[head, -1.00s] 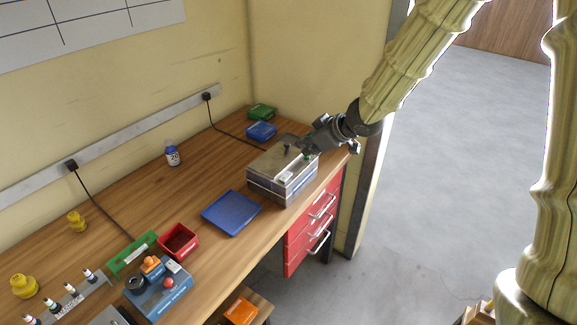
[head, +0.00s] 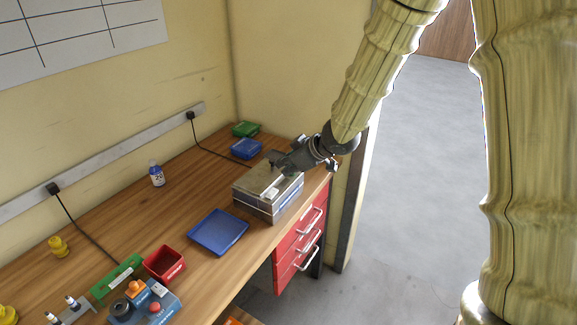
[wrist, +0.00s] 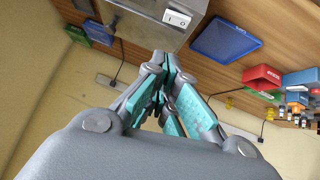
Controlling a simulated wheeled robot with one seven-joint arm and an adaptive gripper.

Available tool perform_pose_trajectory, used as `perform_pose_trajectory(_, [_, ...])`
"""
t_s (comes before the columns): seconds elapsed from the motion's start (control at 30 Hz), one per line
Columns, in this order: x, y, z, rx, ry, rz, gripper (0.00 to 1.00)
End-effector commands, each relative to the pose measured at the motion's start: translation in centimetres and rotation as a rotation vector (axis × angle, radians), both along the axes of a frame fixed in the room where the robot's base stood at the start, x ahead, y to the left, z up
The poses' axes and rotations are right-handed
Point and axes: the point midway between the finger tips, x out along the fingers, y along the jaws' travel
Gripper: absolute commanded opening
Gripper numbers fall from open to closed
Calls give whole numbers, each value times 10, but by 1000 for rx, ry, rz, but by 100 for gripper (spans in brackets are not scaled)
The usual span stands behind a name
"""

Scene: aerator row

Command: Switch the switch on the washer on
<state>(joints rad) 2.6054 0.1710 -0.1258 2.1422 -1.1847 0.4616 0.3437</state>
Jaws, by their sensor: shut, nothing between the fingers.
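The washer (head: 252,205) is a grey metal box on the right end of the bench. In the wrist view its metal face (wrist: 135,22) fills the top middle. A white rocker switch (wrist: 177,18) with dark marks is set in that face; which side is pressed is too small to tell. My gripper (head: 276,158) is over the back part of the washer's top in the head view. In the wrist view my gripper (wrist: 163,58) has its fingertips together and empty, just below the switch in the picture, apparently apart from it. My gripper hides part of the washer's top.
A blue tray (head: 218,232) lies left of the washer. Blue (head: 246,148) and green (head: 245,129) bins stand behind it. A red bin (head: 164,264) and a blue control box (head: 150,306) are nearer. Red drawers (head: 300,240) are below. Bare bench lies around the bottle (head: 156,175).

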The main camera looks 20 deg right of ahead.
Motion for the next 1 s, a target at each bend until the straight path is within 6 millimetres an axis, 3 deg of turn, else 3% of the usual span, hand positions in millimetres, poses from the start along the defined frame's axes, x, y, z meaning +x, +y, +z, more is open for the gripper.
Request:
perform_pose_trajectory(0.63, [45,27,-51,-1,2,1,0])
perform_pose_trajectory(1.0, [48,23,-82,0,1,1,0])
